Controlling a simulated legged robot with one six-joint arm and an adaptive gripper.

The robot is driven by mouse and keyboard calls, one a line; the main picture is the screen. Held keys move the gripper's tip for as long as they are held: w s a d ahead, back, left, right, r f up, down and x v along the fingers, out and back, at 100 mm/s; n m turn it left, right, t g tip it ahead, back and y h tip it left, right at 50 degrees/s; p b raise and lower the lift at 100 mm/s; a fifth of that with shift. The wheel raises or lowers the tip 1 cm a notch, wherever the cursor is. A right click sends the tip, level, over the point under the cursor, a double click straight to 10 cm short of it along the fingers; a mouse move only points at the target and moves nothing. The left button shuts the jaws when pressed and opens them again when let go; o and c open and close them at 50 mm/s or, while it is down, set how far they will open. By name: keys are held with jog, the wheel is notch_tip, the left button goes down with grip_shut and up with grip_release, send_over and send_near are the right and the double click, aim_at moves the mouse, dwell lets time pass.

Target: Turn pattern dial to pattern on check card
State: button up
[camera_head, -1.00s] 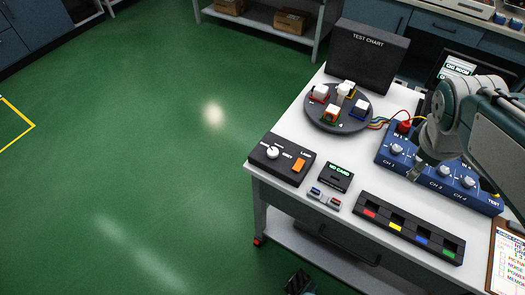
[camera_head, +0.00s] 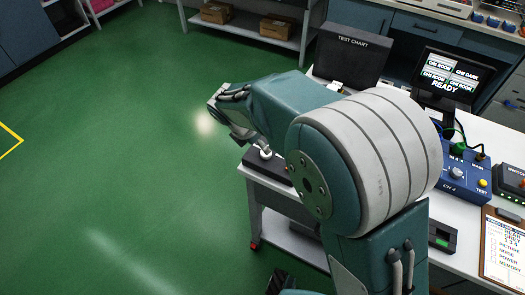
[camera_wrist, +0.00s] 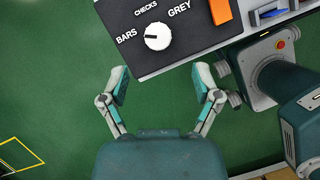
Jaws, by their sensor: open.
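The black pattern box (camera_wrist: 190,45) is at the top of the wrist view, with labels BARS, CHECKS and GREY around the white pattern dial (camera_wrist: 158,36). The dial's dark mark seems to point left, towards BARS. The dial also shows in the head view (camera_head: 266,153). My gripper (camera_wrist: 161,80) is open and empty, its fingers spread below the box's edge, apart from the dial. In the head view my arm hides most of the box.
An orange switch (camera_wrist: 220,11) sits right of the dial. The test chart (camera_head: 352,52) stands at the table's back. A monitor (camera_head: 452,78) reads READY. The blue channel box (camera_head: 464,170) is at the right. Green floor lies open left of the table.

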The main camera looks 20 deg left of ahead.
aim_at(263, 153)
jog(key=x, duration=0.6)
jog(key=shift+a, duration=0.4)
jog(key=shift+w+f, duration=0.1)
jog(key=shift+f, duration=0.2)
jog(key=shift+d+f, duration=0.1)
jog(key=shift+d, duration=0.15)
grip_shut()
